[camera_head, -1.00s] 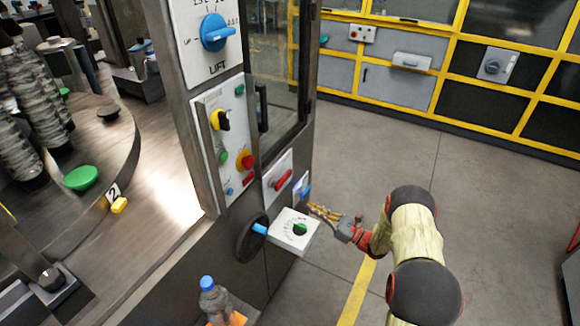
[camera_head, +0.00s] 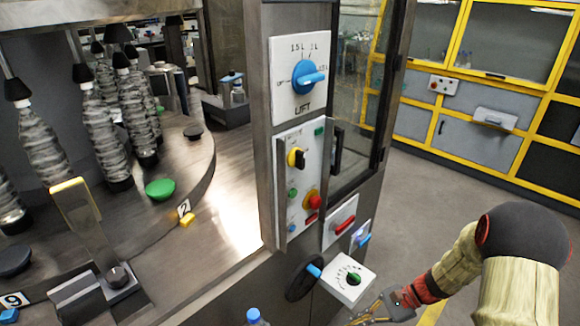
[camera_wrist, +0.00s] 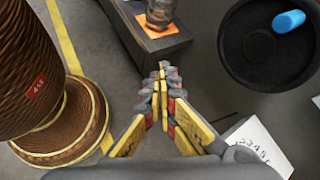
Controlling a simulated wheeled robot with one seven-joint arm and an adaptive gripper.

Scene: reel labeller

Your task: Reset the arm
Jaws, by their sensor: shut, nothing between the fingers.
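My gripper (camera_head: 372,318) is at the bottom of the head view, low in front of the machine and just below the white dial box with the green knob (camera_head: 353,279). In the wrist view its yellow fingers (camera_wrist: 160,85) point away and are closed together with nothing between them. My arm comes in from the right in the head view.
The machine column bears a blue LIFT knob (camera_head: 310,78), a button panel (camera_head: 303,180) and a red switch (camera_head: 344,225). A black handwheel (camera_wrist: 262,50) with a blue handle is close by on the right. A bottle (camera_wrist: 160,12) stands on an orange patch. Floor (camera_head: 420,210) is open beyond.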

